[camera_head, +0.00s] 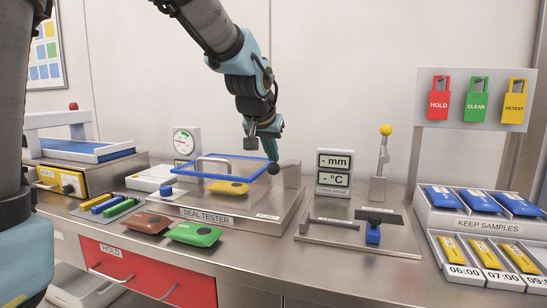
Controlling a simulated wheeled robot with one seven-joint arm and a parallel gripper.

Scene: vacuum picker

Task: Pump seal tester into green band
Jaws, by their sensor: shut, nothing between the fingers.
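The seal tester (240,220) is a metal box on the bench, labelled SEAL TESTER. Its clear lid with a blue frame (205,178) lies level over a yellow packet (228,188). A round gauge (184,141) stands behind it at the left; its needle and green band are too small to read. A dark round knob (274,168) shows at the lid's right corner. My gripper (251,143) is shut and empty, above the back right of the lid. A green part beside it reaches down towards the knob; I cannot tell whether they touch.
Brown (147,222) and green (194,234) packets lie in front of the tester. A blue knob (166,190) is at its left. A sealing tool with a yellow-ball lever (385,130) and a sample rack (480,225) stand to the right.

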